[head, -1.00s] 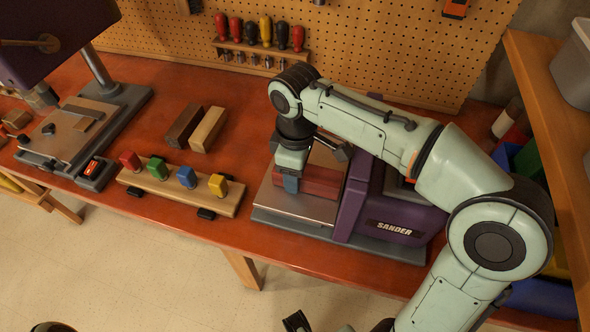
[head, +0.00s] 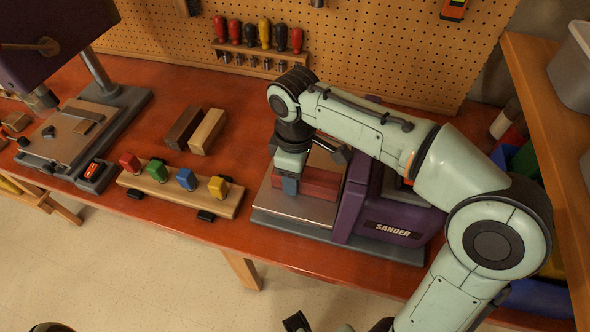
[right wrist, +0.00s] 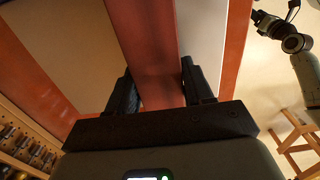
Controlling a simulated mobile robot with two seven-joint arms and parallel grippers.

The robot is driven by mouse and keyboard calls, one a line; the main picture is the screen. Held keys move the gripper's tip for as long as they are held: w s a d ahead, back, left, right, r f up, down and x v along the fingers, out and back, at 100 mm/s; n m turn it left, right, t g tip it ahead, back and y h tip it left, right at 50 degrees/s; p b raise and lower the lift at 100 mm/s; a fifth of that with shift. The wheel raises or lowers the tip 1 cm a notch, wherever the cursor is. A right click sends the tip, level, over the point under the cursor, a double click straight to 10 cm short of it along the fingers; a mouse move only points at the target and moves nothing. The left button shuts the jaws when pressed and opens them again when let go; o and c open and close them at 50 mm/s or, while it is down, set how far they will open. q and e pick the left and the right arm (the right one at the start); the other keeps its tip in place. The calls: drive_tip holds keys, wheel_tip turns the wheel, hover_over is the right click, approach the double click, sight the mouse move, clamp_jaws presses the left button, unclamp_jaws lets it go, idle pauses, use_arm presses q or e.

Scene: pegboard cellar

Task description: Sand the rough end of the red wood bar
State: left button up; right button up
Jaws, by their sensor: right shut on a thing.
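The red wood bar (head: 321,183) lies level over the metal table (head: 290,205) of the purple sander (head: 390,215). Its right end is up against or close to the sander's housing; the arm hides whether they touch. My right gripper (head: 290,184) is shut on the bar near its left end. In the right wrist view the bar (right wrist: 150,45) runs between the two dark fingers (right wrist: 158,92) and away from them. A dark gripper part at the bottom edge, likely my left gripper (head: 296,322), is cut off, and its jaws are unclear.
A dark and a light wood block (head: 207,131) lie left of the sander. A wooden rack (head: 180,190) with red, green, blue and yellow pieces stands at the front edge. A drill press (head: 95,105) is far left. A shelf (head: 535,110) with bins borders the right.

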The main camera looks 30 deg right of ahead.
use_arm(q)
drive_tip(key=shift+w+r+p, duration=0.2)
drive_tip(key=shift+r+p, duration=0.35)
drive_tip(key=shift+r, duration=0.05)
drive_tip(key=shift+w+r+p, duration=0.2)
drive_tip(key=shift+r+p, duration=0.35)
drive_tip(key=shift+r, duration=0.05)
idle(2.4)
drive_tip(key=shift+w+r+p, duration=0.25)
drive_tip(key=shift+r+p, duration=0.2)
drive_tip(key=shift+r, duration=0.05)
drive_tip(key=shift+w+r+p, duration=0.25)
drive_tip(key=shift+r+p, duration=0.15)
drive_tip(key=shift+r, duration=0.05)
idle(3.5)
